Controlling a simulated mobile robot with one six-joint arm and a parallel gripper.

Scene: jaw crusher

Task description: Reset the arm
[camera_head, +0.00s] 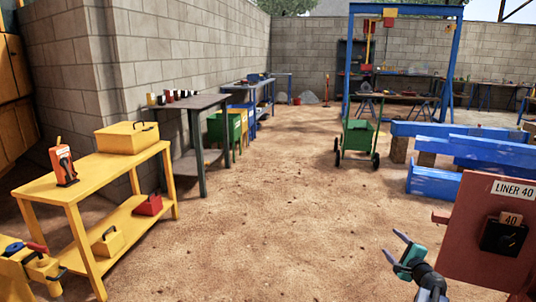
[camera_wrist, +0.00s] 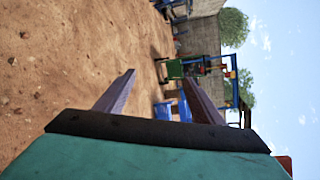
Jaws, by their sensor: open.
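My gripper (camera_head: 392,247) is at the lower right of the head view, in front of a red-brown panel with a "LINER 40" label. Its two fingers are spread apart with nothing between them. In the wrist view my gripper (camera_wrist: 160,95) also shows open, with two purple-grey fingers on a dark bar and a teal body. That view is turned on its side and looks over bare sand toward the yard and sky. My gripper is in the air and seems to touch nothing.
The red-brown panel (camera_head: 485,240) stands close right of my gripper. Blue beams (camera_head: 470,150) lie behind it, near a green cart (camera_head: 358,137) and a blue gantry (camera_head: 349,60). A yellow table (camera_head: 100,177) stands left. The sandy ground (camera_head: 260,230) between is clear.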

